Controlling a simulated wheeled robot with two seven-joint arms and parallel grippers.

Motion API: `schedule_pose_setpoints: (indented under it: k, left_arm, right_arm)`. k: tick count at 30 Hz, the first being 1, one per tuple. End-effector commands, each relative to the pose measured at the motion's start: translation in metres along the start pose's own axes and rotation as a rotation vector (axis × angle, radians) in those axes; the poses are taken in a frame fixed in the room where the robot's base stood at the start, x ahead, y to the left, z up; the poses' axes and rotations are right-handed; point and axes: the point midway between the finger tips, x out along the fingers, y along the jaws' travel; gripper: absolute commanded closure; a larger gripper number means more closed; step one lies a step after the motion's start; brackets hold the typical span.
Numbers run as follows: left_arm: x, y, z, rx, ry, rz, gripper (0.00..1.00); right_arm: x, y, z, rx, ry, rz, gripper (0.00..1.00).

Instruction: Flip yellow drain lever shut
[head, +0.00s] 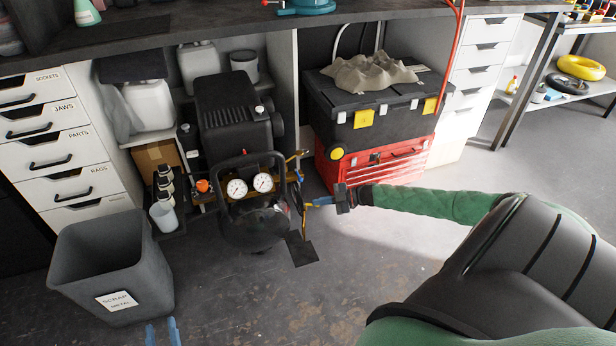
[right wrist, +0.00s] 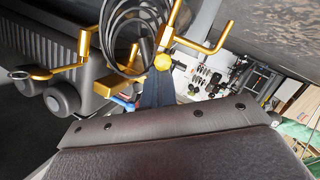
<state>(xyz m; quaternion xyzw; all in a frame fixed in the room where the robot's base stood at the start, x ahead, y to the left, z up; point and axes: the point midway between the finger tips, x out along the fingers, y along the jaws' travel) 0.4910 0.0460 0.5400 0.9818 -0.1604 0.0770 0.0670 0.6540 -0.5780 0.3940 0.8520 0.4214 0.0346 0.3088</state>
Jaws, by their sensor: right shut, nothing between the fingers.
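The black compressor (head: 235,135) stands under the bench with two dials on its front and brass fittings on its right side. A bright yellow knob-like part (right wrist: 163,62) shows in the right wrist view among brass pipes; I take it for the drain lever, but its position is unclear. My right gripper (head: 310,203) is shut and empty at the compressor's lower right side. In the right wrist view its dark blue finger (right wrist: 157,90) overlaps the area just below the yellow part; contact cannot be told.
A grey scrap metal bin (head: 75,250) stands left of the compressor. A red toolbox (head: 375,165) under a black case is to the right. Coiled black hose (right wrist: 130,35) hangs by the brass fittings. The floor in front is largely clear.

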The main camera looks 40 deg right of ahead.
Motion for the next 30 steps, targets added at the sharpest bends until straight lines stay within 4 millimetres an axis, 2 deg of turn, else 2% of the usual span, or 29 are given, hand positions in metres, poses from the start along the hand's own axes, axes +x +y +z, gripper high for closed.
schedule_pose_setpoints:
  k: [7,18,26,30]
  left_arm:
    - [0.006,0.001,-0.026,0.007,0.079,0.004,0.64]
    - [0.009,0.002,-0.052,0.012,0.155,0.009,0.64]
    - [0.009,0.003,-0.048,0.011,0.144,0.008,0.64]
    - [0.009,0.003,-0.040,0.007,0.114,0.007,0.64]
  right_arm:
    - [0.000,0.002,0.002,0.000,-0.001,0.000,1.00]
    - [-0.001,0.005,0.004,0.000,-0.002,0.001,1.00]
    - [-0.001,0.005,0.004,0.000,-0.002,0.000,1.00]
    - [-0.001,0.005,0.002,0.000,-0.002,0.000,1.00]
